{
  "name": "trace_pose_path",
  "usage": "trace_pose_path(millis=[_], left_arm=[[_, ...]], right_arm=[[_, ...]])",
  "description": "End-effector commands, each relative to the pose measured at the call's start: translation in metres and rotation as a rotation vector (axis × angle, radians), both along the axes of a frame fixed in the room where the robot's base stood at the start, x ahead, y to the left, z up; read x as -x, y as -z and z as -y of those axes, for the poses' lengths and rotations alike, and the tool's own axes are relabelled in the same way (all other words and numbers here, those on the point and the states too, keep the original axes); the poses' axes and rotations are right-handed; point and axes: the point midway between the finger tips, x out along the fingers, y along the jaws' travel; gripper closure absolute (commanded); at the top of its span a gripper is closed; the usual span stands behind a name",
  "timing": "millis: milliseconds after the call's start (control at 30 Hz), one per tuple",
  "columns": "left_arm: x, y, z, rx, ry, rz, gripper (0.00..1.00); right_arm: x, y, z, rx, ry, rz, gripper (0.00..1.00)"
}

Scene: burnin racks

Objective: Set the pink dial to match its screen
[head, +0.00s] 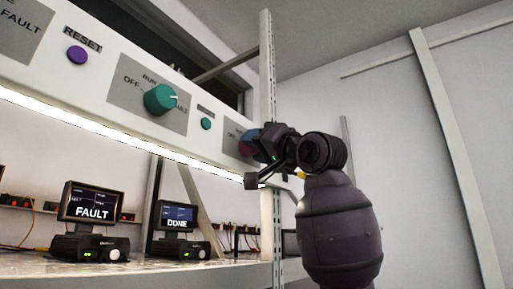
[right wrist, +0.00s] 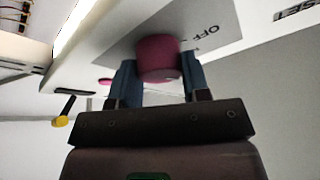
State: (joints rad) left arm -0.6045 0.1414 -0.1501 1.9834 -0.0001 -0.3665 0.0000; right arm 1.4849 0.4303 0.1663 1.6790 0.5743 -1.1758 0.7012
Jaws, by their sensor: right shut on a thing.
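The pink dial (right wrist: 158,57) sits on a grey label plate on the panel, with "OFF" readable beside it in the right wrist view. In the head view the dial (head: 246,147) shows at the right end of the panel, partly covered by my right gripper (head: 256,142). In the right wrist view my right gripper (right wrist: 160,70) has its blue fingers on either side of the dial, shut on it. The dial's pointer setting cannot be read. The pink dial's own screen cannot be made out; my right arm covers much of that area. My left gripper is not in view.
A teal dial (head: 160,99) and a purple reset button (head: 77,56) are further left on the panel, with a teal button (head: 206,124) between the dials. Below, one screen (head: 91,203) reads FAULT and another (head: 177,217) reads DONE. A metal post (head: 267,70) stands beside the gripper.

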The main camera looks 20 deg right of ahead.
Motion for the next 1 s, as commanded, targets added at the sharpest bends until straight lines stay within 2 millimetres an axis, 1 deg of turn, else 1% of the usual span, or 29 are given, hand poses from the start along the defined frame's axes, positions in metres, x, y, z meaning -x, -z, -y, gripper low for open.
trace_pose_path(millis=[600,800,1000], left_arm=[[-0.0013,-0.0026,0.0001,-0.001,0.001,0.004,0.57],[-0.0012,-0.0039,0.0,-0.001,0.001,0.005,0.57],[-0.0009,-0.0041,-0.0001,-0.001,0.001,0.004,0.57]], right_arm=[[0.0016,-0.003,-0.0006,-0.455,-0.003,-0.348,0.81],[0.0017,-0.0031,-0.0005,-0.569,-0.004,-0.436,0.81],[0.0016,-0.0031,0.0001,-0.647,-0.003,-0.495,0.81]])
